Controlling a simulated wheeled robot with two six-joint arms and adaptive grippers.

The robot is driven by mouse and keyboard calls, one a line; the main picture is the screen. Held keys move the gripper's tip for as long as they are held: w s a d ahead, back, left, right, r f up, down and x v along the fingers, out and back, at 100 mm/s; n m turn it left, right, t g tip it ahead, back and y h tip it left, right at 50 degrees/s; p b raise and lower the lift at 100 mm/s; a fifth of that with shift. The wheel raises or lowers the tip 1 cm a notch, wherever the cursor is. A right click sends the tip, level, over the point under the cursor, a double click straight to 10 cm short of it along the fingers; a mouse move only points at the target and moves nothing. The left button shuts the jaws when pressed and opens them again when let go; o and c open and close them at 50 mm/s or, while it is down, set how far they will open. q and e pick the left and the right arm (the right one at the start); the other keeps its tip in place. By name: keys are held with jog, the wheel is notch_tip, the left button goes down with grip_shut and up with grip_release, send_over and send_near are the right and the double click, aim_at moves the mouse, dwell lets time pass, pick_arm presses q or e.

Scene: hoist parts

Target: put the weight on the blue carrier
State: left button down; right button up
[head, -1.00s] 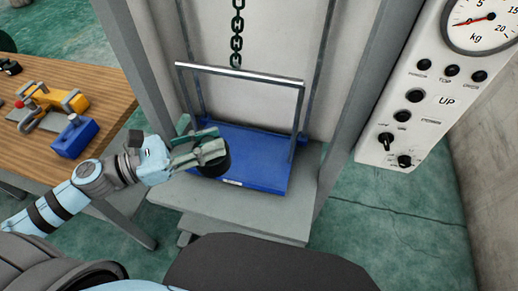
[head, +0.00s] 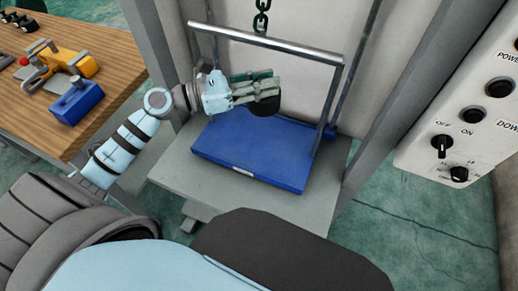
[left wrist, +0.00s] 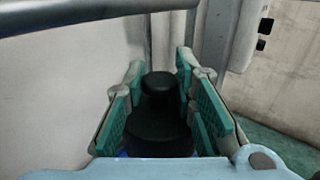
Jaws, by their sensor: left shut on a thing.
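The weight is a black round body with a knob on top; part of it shows below my left gripper's fingers (head: 262,88) in the head view. My left gripper is shut on the weight (left wrist: 158,132), which sits between the green finger pads in the left wrist view. The blue carrier (head: 235,157) is a flat blue platform with a grey metal frame hanging on a chain. The gripper holds the weight over the carrier, within its frame and toward the back; the exact height cannot be told. My right gripper is not in view.
The carrier's frame bar (head: 270,43) crosses close to the gripper. A wooden table (head: 100,55) at left holds a blue block (head: 76,102) and a yellow tool (head: 62,63). A white control panel (head: 462,125) with knobs stands at right. Grey posts flank the carrier.

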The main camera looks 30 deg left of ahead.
pick_arm(q)
jog(key=shift+n+t+y, duration=0.4)
jog(key=shift+y, duration=0.1)
jog(key=w+f+b, duration=0.1)
jog(key=f+b, duration=0.2)
jog(key=f, duration=0.4)
jog(key=w+f+b, duration=0.2)
jog(key=f+b, duration=0.1)
jog(key=f, duration=0.4)
jog(key=w+f+b, duration=0.2)
jog(key=f+b, duration=0.2)
jog(key=f, duration=0.4)
jog(key=shift+a+f, duration=0.1)
jog(key=shift+a, duration=0.2)
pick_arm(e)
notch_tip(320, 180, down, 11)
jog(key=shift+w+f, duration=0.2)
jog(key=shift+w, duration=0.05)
pick_arm(q)
jog(key=c, duration=1.7)
grip_release()
jog(key=shift+f, duration=0.15)
jog(key=o, duration=0.4)
jog(key=shift+s, duration=0.1)
jog(key=shift+c, duration=0.2)
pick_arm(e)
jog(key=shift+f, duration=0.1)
